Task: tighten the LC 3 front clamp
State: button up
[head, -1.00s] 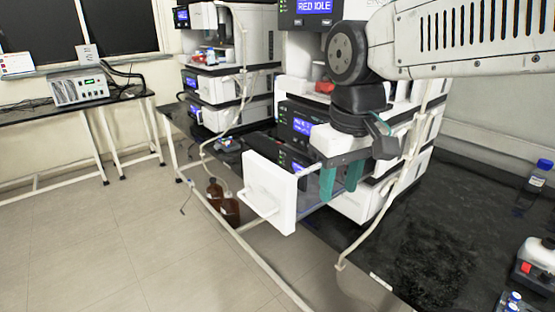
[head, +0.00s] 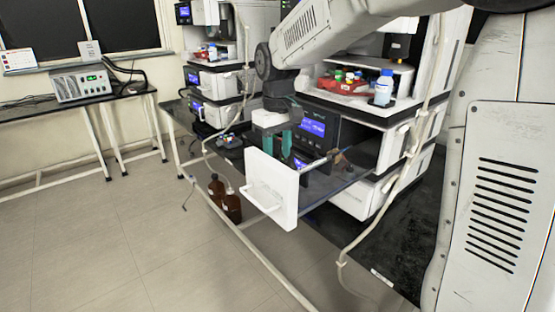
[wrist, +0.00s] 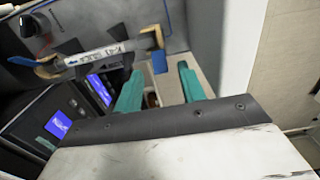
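A pulled-out drawer with a white front panel and handle (head: 272,188) juts from the middle instrument stack. In the wrist view a silver labelled column (wrist: 100,53) lies across the drawer. A tan clamp with a blue lever (wrist: 159,62) is at its right end, and another tan clamp with a blue lever (wrist: 46,68) is at its left end. I cannot tell which one is the front clamp, or how tight either is. My gripper (wrist: 158,75) has its teal fingers apart and empty, short of the column. In the head view my gripper (head: 278,145) is just behind the white panel.
Bottles and a red tray (head: 342,86) stand on a shelf above the drawer. A pale hose (head: 375,225) hangs at the stack's right. Brown bottles (head: 231,207) stand on the floor left of the drawer. Another stack (head: 217,82) is behind at left.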

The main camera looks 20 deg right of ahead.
jog(key=shift+f, duration=1.4)
grip_shut()
jog(key=shift+s+d+r+t+y, duration=0.15)
jog(key=shift+s+t+y, duration=0.15)
jog(key=shift+t, duration=0.4)
jog(key=shift+s+d+r+t+y, duration=0.1)
jog(key=shift+s+r+t+y, duration=0.2)
jog(key=shift+t, duration=0.4)
jog(key=shift+f, duration=0.15)
grip_release()
jog(key=v, duration=0.7)
jog(key=shift+s+r, duration=0.2)
jog(key=shift+r, duration=0.15)
